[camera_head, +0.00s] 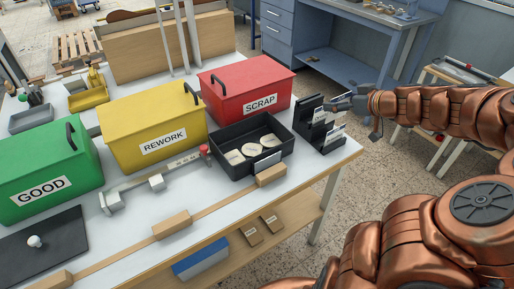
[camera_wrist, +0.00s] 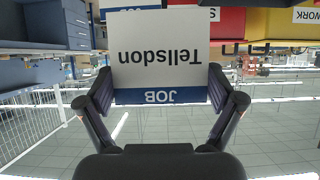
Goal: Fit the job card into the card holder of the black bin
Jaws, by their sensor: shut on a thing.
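The job card (camera_wrist: 158,32) is white with a blue band, reading "Tellsdon" and "JOB" upside down in the wrist view. My gripper (camera_wrist: 160,92) is shut on it, one finger at each side of its blue end. In the head view my gripper (camera_head: 350,104) is at the right, just above and beside the black card rack (camera_head: 330,143). The held card is hard to make out there. The black bin (camera_head: 223,168) stands left of the rack with several pale round pieces inside. A pale card holder (camera_head: 267,161) is on its front wall.
The rack holds other white cards. Red SCRAP (camera_head: 243,98), yellow REWORK (camera_head: 150,125) and green GOOD (camera_head: 45,175) boxes stand behind and left. A wooden block (camera_head: 271,175) sits before the bin near the table edge. A gauge rail (camera_head: 158,178) lies to the left.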

